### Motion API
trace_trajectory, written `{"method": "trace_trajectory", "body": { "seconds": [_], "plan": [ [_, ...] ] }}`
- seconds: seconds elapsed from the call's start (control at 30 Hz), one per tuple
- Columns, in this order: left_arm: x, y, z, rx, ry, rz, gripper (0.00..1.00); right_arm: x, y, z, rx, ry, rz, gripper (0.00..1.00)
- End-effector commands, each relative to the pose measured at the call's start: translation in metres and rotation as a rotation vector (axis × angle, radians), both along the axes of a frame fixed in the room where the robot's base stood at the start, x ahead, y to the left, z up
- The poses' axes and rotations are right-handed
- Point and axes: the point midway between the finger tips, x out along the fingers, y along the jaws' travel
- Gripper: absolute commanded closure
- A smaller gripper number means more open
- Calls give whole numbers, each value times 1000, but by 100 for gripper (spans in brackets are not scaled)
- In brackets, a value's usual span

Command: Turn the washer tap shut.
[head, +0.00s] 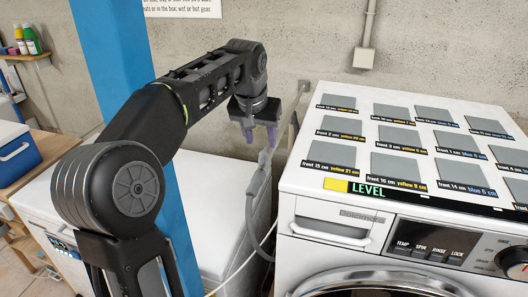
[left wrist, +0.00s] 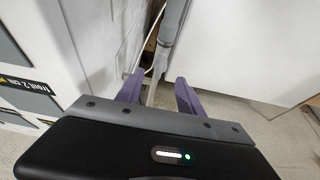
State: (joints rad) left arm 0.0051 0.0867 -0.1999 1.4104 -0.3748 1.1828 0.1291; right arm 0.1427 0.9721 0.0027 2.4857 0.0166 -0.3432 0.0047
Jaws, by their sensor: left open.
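The white washer (head: 430,215) stands at the right in the head view, with its round door and control panel facing front. Behind its left side, a grey hose (head: 256,195) rises to a pale grey fitting (head: 265,157), which looks like the tap; its handle cannot be made out. My left gripper (head: 260,134) is open, pointing down just above this fitting, with purple fingers. In the left wrist view the open fingers (left wrist: 158,92) straddle the line below a grey pipe-like part (left wrist: 169,40). Nothing is clearly gripped. My right gripper is out of view.
A blue post (head: 118,60) stands behind my left arm. A white appliance (head: 215,210) is left of the washer, with a narrow gap between them. Grey labelled squares (head: 397,166) cover the washer top. A blue box (head: 15,150) sits far left.

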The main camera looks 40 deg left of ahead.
Motion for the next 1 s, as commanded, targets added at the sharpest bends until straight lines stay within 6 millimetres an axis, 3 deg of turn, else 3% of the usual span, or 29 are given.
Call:
{"method": "trace_trajectory", "body": {
  "seconds": [0.5,0.83,1.0],
  "plan": [
    [24,9,-62,0,2,0,56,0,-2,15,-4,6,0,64],
    [26,9,-67,0,0,0,56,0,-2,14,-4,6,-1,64],
    [26,9,-67,0,0,0,69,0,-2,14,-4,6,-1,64]
  ]
}}
